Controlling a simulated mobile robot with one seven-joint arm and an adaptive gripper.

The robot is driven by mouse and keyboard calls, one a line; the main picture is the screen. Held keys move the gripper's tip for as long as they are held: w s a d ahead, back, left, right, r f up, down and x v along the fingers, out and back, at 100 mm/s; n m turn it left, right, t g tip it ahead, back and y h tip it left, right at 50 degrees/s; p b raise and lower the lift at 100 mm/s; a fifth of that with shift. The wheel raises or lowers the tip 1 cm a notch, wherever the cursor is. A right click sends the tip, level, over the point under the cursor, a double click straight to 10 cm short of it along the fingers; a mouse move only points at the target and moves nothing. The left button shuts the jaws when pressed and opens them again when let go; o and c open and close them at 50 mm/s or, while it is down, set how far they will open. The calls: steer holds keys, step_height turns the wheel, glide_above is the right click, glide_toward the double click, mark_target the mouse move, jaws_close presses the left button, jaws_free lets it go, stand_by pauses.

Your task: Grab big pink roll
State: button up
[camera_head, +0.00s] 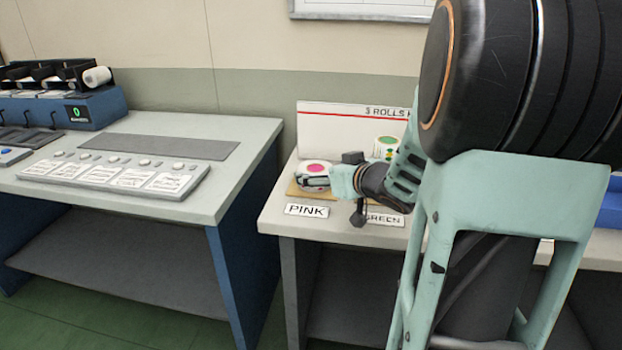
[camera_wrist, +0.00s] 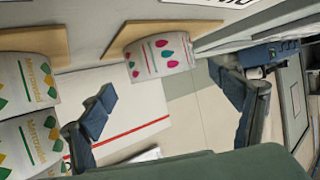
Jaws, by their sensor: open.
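The pink roll (camera_head: 316,167) is white with a pink centre on top and stands on a wooden board behind the PINK label. In the wrist view the pink roll (camera_wrist: 160,56) shows pink and teal drop prints. My gripper (camera_head: 318,182) is at the front of this roll in the head view and hides its lower part. In the wrist view my gripper (camera_wrist: 162,82) is open, its two fingers wide apart, and the roll shows in the gap ahead of them. No contact can be made out.
A green-marked roll (camera_head: 387,142) stands behind right. Rolls with green and yellow drops (camera_wrist: 38,82) are at the left of the wrist view. A white backboard (camera_head: 345,130) rises behind. A control table (camera_head: 130,180) stands left, across a gap.

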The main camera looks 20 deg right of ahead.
mark_target(317, 170)
steer(key=b+x, duration=0.1)
steer(key=x, duration=0.3)
steer(key=shift+a+b, duration=0.2)
steer(key=shift+b, duration=0.15)
steer(key=shift+r, duration=0.1)
steer(key=shift+c, duration=0.6)
steer(key=c, duration=1.3)
